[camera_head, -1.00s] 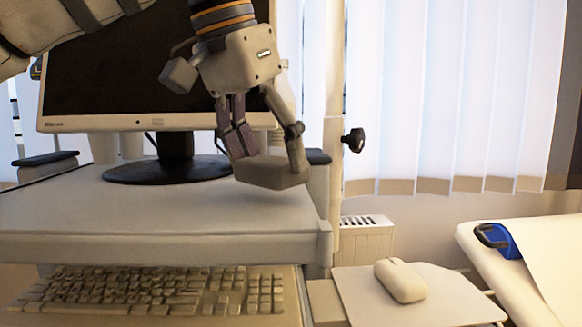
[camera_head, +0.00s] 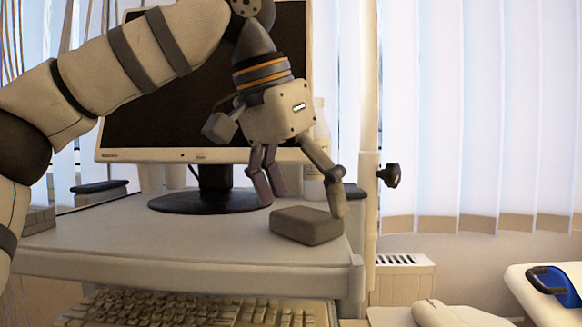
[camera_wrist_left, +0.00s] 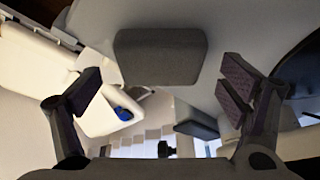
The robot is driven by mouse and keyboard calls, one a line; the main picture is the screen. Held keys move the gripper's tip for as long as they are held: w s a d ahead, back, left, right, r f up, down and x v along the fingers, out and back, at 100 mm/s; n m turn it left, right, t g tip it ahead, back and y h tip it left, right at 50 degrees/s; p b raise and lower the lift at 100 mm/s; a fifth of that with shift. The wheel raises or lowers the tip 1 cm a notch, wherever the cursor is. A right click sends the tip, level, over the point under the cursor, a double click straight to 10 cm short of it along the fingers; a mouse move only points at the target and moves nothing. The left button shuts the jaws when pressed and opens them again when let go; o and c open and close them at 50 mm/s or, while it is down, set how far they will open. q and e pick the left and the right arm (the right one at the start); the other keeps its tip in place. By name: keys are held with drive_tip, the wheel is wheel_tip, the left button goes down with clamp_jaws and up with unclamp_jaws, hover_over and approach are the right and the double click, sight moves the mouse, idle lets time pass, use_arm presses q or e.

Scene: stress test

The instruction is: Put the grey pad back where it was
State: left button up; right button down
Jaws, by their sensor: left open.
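The grey pad (camera_head: 306,226) is a rounded block at the right end of the cart's top shelf (camera_head: 190,245), close to its front edge. It appears to rest flat there. My left gripper (camera_head: 303,204) is open, its fingers spread and pointing down at the pad. One finger is behind the pad's left part and the other is at its right end; I cannot tell whether that one touches. In the left wrist view the pad (camera_wrist_left: 160,56) lies beyond the open fingertips, with a clear gap to each side. My right gripper is not in view.
A monitor (camera_head: 190,155) on a round black base (camera_head: 205,201) stands behind and left of the pad. A pale bottle (camera_head: 319,150) stands behind the gripper. A post with a black knob (camera_head: 391,175) rises at the right. A keyboard (camera_head: 190,310) lies below the shelf.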

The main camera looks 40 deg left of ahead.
use_arm(q)
drive_tip(key=d+v, duration=0.1)
drive_tip(key=v, duration=1)
drive_tip(key=shift+s+a+p, duration=0.25)
drive_tip(key=shift+a+p, duration=0.2)
drive_tip(key=shift+a, duration=0.05)
drive_tip(key=shift+r, duration=0.1)
